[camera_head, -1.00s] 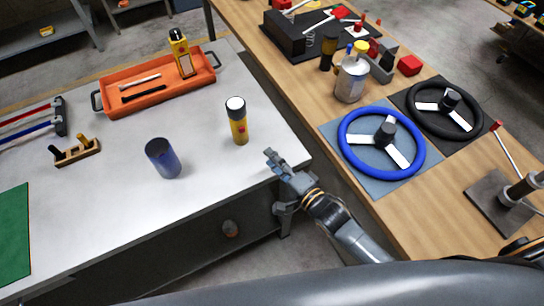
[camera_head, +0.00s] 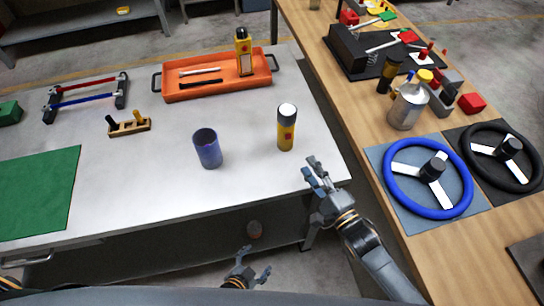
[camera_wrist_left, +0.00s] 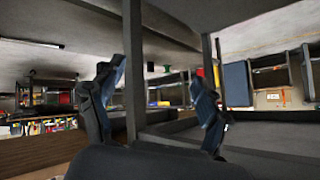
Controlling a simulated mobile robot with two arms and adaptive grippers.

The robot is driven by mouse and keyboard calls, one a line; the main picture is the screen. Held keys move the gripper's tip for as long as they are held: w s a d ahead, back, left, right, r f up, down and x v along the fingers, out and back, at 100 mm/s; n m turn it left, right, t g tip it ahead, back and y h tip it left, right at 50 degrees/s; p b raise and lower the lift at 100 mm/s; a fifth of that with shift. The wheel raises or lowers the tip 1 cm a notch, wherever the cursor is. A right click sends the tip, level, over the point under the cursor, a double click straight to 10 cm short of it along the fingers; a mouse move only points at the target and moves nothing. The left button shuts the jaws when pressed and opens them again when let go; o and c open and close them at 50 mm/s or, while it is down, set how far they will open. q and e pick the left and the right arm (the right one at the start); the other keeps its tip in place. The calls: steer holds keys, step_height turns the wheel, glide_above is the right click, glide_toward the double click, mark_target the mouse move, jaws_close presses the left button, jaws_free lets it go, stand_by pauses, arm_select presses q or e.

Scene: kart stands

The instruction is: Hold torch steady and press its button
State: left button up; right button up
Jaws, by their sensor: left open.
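The torch (camera_head: 287,130) stands upright on the grey table (camera_head: 250,185) in the head view, near its right side. My left gripper (camera_head: 255,261) is open and empty at the bottom of the head view, in front of the table edge. In the left wrist view its two spread fingers (camera_wrist_left: 160,90) have nothing between them; the torch is not seen there.
A blue cup (camera_head: 207,149) stands left of the torch. An orange tray (camera_head: 217,87) holding a yellow item is behind. A wooden bench (camera_head: 350,140) with steering wheels (camera_head: 428,178) lies to the right, across a narrow gap. The table front is clear.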

arm_select(q)
steer(key=w+d+r+m+t+h, duration=0.1)
steer(key=w+d+r+t, duration=0.25)
steer(key=r, duration=0.55)
steer(key=w+d+r+m+t+h, duration=0.1)
steer(key=w+d+r+m+t, duration=0.2)
steer(key=r, duration=0.6)
steer(key=n+t+y, duration=0.2)
steer(key=n, duration=0.7)
glide_toward(284, 124)
steer(key=s+f, duration=0.1)
steer(key=s, duration=0.1)
steer(key=n, duration=0.1)
steer(key=x, duration=1.4)
steer(key=shift+w+a+r, duration=0.15)
steer(key=shift+w+r, duration=0.05)
steer(key=shift+r, duration=0.2)
steer(key=shift+c, duration=0.4)
steer(key=c, duration=1.4)
arm_select(e)
jaws_close()
